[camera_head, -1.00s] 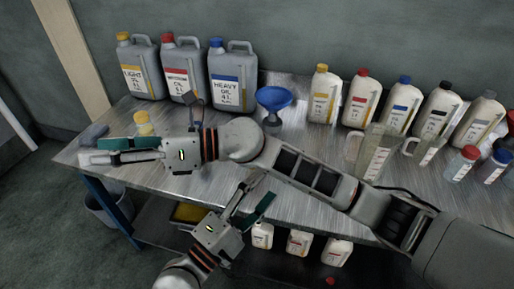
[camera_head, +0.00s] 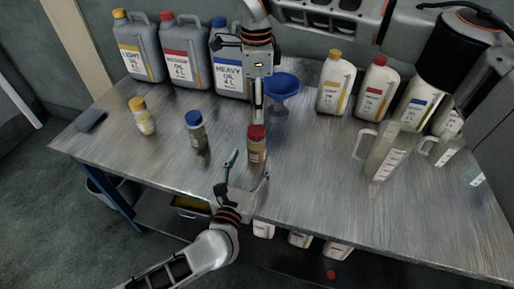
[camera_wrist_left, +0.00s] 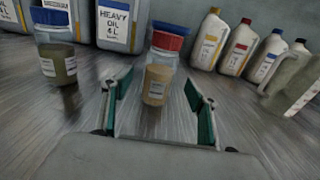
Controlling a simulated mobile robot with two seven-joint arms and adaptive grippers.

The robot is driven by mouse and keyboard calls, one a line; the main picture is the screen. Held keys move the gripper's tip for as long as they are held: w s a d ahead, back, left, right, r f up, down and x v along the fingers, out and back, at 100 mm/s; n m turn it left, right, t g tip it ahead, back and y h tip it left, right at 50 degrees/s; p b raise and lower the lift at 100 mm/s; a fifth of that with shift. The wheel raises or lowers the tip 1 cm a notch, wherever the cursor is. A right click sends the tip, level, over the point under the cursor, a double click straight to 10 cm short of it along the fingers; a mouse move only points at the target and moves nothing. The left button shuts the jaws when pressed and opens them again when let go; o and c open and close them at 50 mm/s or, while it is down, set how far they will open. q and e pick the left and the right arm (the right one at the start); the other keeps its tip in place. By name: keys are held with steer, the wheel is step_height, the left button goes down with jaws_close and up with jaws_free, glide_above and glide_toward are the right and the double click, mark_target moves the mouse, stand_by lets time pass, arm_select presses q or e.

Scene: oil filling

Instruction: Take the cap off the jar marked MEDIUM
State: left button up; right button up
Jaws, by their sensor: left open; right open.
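The jar with a red cap (camera_head: 257,132) stands upright near the table's front middle; its label is too small to read, but the red-capped can behind is marked as medium. My left gripper (camera_head: 251,166) is open just in front of this jar. In the left wrist view the jar (camera_wrist_left: 158,85) stands upright between and slightly beyond the open fingers (camera_wrist_left: 159,82), seemingly untouched. My right gripper (camera_head: 258,113) points straight down just above the red cap, open, seen edge-on. Whether it touches the cap cannot be told.
A blue-capped jar (camera_head: 196,132) and a yellow-capped jar (camera_head: 143,117) stand to the left. A blue funnel (camera_head: 280,88) is just behind right. Large grey cans (camera_head: 187,55) line the back left, white bottles (camera_head: 372,88) the back right. A clear jug (camera_head: 390,150) stands right.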

mark_target(254, 152)
arm_select(q)
steer(key=shift+x, duration=3.1)
